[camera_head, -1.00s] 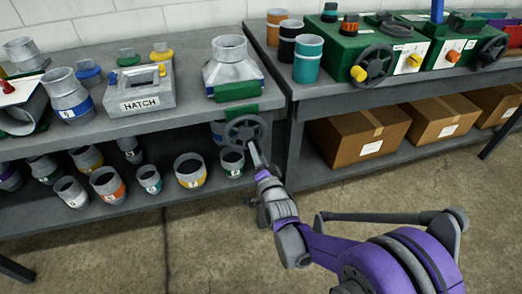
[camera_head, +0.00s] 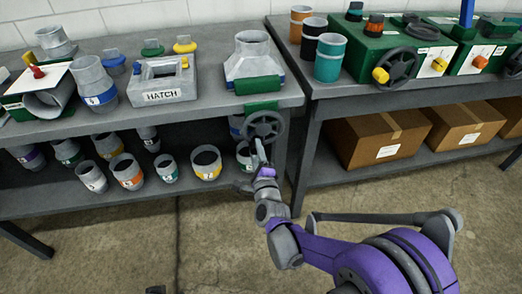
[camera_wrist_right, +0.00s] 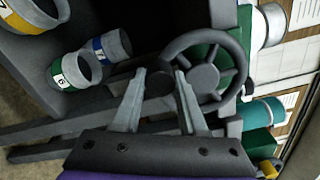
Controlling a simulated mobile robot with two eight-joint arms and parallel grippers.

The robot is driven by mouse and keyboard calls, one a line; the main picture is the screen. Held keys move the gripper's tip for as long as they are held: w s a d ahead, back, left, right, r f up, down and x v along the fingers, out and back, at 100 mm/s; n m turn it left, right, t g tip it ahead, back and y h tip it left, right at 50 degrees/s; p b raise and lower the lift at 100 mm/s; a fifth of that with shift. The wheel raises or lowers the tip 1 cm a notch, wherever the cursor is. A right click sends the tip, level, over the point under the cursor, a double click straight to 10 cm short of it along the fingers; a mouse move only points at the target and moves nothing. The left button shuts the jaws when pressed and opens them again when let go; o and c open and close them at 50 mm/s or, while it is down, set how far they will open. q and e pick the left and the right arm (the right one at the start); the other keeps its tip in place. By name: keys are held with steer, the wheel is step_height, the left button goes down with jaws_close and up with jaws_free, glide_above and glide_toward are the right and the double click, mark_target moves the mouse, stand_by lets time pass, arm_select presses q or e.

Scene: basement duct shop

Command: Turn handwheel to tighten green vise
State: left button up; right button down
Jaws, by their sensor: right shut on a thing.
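The green vise (camera_head: 262,86) is at the front edge of the left bench, its green jaws against a grey duct fitting (camera_head: 252,60). Its dark grey handwheel (camera_head: 264,127) hangs in front of the bench edge, and the wheel with its spokes also shows in the right wrist view (camera_wrist_right: 204,68). My right gripper (camera_head: 259,145) is at the lower left of the wheel's rim. In the right wrist view, its two fingers (camera_wrist_right: 160,76) stand on either side of a dark knob on the wheel's rim and are shut on it. My left gripper is not in view.
The hatch box (camera_head: 163,80) and other duct parts stand on the left bench. Several labelled fittings (camera_head: 127,171) stand on its lower shelf. Green machines (camera_head: 372,50) with another handwheel (camera_head: 397,66) are on the right bench, above cardboard boxes (camera_head: 376,138). The floor in front is clear.

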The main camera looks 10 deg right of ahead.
steer(key=m, duration=0.1)
steer(key=a+r+m, duration=0.1)
steer(key=m, duration=0.1)
steer(key=shift+a+p, duration=0.15)
steer(key=shift+p, duration=0.25)
steer(key=m, duration=0.1)
steer(key=a+r+m+p, duration=0.1)
steer(key=shift+r+m, duration=0.15)
steer(key=shift+m, duration=0.25)
steer(key=m, duration=0.1)
steer(key=r+m+p, duration=0.1)
steer(key=m, duration=0.1)
steer(key=shift+a+r, duration=0.25)
steer(key=shift+r, duration=0.05)
steer(key=shift+a+r+m+p, duration=0.1)
steer(key=shift+r+m+p, duration=0.25)
steer(key=shift+m, duration=0.45)
steer(key=shift+r+m+p, duration=0.3)
steer(key=shift+m+p, duration=0.05)
steer(key=shift+m, duration=0.45)
steer(key=shift+c, duration=2.2)
jaws_free()
steer(key=shift+s, duration=0.1)
glide_toward(244, 133)
steer(key=s, duration=0.4)
steer(key=shift+p, duration=0.3)
